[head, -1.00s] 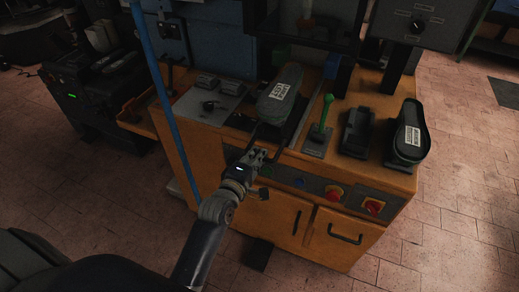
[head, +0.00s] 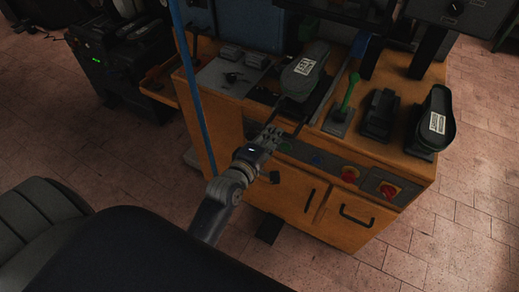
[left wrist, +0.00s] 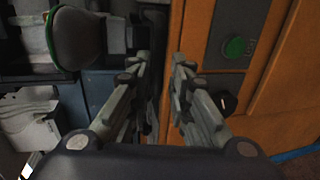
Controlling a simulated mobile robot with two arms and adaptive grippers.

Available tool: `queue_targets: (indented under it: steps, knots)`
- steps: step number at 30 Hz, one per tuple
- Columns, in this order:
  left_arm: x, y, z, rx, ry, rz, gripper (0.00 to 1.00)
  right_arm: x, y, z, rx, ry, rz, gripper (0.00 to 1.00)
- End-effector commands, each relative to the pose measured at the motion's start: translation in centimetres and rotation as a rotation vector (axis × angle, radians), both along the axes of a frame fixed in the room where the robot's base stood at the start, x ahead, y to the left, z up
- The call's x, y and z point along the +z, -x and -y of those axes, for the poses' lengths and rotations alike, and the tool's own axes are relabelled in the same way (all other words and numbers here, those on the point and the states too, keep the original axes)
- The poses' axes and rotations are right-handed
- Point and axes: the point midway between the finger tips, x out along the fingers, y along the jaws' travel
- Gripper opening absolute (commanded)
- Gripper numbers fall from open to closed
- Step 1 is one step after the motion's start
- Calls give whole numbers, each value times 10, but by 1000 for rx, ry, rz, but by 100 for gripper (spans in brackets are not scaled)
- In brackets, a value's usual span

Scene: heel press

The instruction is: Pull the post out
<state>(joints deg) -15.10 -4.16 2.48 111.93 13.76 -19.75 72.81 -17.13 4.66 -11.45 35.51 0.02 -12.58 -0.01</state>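A dark grey-green shoe-shaped piece with a white label (head: 304,70) sits at the front middle of the orange machine; the post under it is mostly hidden. In the left wrist view, a rounded grey-green piece (left wrist: 76,40), apparently the same one, is at upper left. My left gripper (head: 272,130) is at the machine's front edge, just below and in front of the shoe piece. In the left wrist view its fingers (left wrist: 160,75) stand apart, with a dark strip showing between them. I cannot tell whether they touch it. My right gripper is not in view.
A green lever (head: 348,92), a black empty holder (head: 379,115) and another labelled shoe piece (head: 433,118) stand to the right on the machine top. Red knobs (head: 350,174) and orange cupboard doors (head: 345,215) are on the front. A blue pole (head: 196,90) rises at left.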

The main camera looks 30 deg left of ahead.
Motion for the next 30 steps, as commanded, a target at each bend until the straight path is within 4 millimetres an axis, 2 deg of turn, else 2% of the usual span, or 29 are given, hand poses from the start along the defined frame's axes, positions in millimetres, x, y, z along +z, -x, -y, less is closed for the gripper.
queue_targets:
  steps: [6,15,21,30]
  knots:
    - [8,43,-2,1,0,-3,19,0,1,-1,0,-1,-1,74]
    - [16,82,-3,1,-1,-3,19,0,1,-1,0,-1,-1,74]
    - [19,89,-4,1,0,-1,19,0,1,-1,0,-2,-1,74]
    - [19,89,-4,1,0,-1,19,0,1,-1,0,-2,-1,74]
